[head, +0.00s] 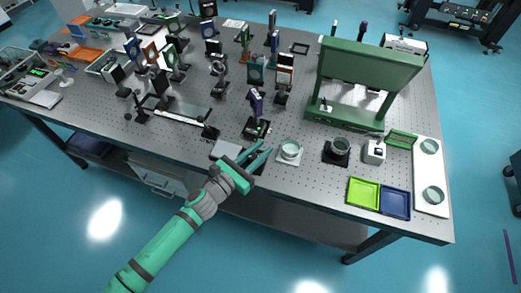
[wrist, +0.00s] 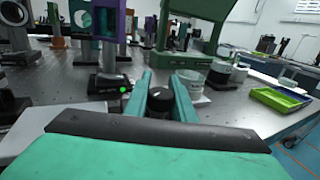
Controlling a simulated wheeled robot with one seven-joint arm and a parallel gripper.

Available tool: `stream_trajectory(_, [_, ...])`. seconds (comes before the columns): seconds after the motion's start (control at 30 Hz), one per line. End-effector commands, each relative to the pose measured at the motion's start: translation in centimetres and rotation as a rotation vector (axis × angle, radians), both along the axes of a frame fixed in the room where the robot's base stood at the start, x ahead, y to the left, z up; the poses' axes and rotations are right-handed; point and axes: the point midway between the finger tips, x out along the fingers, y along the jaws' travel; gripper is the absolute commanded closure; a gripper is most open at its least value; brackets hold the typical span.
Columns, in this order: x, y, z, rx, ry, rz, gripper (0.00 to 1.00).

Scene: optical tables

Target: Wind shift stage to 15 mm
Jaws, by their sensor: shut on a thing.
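A black knob (wrist: 158,100) with a pale mark on its top sits between the two teal fingers of my gripper (wrist: 163,88) in the wrist view. My gripper is shut on this knob. In the head view my gripper (head: 258,157) is at the table's front edge, and the fingers hide the knob there. Just behind it stands a black stage (head: 257,133) carrying a purple mount (head: 255,102). A small green light or readout shows on the stage in the wrist view (wrist: 123,90); its figures are too small to read.
A white-based glass dish (head: 290,150) stands close right of my fingers. A grey plate (head: 226,150) lies close left. A black-based dish (head: 338,148), green frame (head: 372,62) and green and blue trays (head: 363,192) are farther right. Several optical mounts crowd the table behind.

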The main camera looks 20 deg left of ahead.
Motion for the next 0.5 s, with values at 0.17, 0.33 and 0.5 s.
stream_trajectory(0.17, [-0.05, 0.03, -0.45, 0.002, 0.008, 0.002, 0.7])
stream_trajectory(0.33, [-0.04, 0.02, -0.3, 0.001, 0.005, 0.002, 0.59])
stream_trajectory(0.5, [-0.06, 0.04, -0.2, 0.0, 0.003, 0.002, 0.59])
